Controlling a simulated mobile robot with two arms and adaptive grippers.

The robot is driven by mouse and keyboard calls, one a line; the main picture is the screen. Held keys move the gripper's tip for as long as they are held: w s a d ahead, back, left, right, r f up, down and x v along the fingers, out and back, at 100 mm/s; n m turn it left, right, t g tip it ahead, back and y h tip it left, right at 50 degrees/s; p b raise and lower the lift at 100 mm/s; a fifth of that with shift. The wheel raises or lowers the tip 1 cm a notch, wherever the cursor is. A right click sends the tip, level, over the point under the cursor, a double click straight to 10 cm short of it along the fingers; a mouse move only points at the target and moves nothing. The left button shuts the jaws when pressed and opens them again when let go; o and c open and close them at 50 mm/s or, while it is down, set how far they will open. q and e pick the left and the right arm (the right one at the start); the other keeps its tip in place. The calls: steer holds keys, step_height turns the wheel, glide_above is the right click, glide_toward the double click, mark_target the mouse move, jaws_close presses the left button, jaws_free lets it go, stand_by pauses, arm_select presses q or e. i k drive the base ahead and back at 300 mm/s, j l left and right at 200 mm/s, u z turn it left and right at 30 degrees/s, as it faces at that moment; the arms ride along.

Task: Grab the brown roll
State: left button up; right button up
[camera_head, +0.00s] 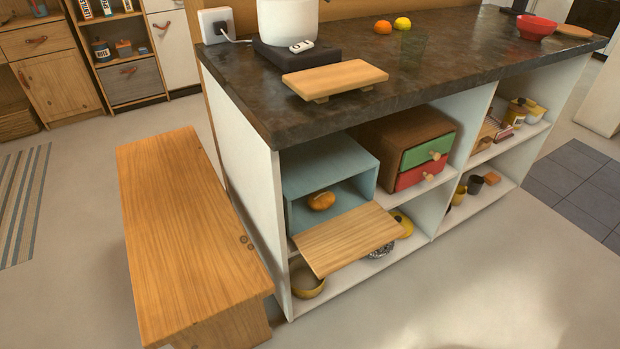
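The brown roll (321,200) is a small, rounded, golden-brown bread. It lies inside a light blue box (302,176) on the upper shelf of the island. The box's wooden front door (347,238) is folded down and sticks out over the shelf edge, so the opening is clear. The roll sits near the front of the box, behind the lowered door. Neither of my grippers shows in the head view.
A dark stone countertop (450,62) overhangs the shelves, with a wooden board (335,77) near its front edge. A wooden bench (180,220) stands left of the island. A box with green and red drawers (428,150) stands right of the blue box. Floor in front is clear.

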mark_target(320, 200)
steer(key=i+l+u, duration=0.1)
steer(key=l, duration=0.35)
steer(key=i+l+u, duration=0.15)
steer(key=l, duration=0.3)
steer(key=i+l+u, duration=0.1)
steer(key=l, duration=0.35)
steer(key=i+l+u, duration=0.1)
steer(key=l, duration=0.4)
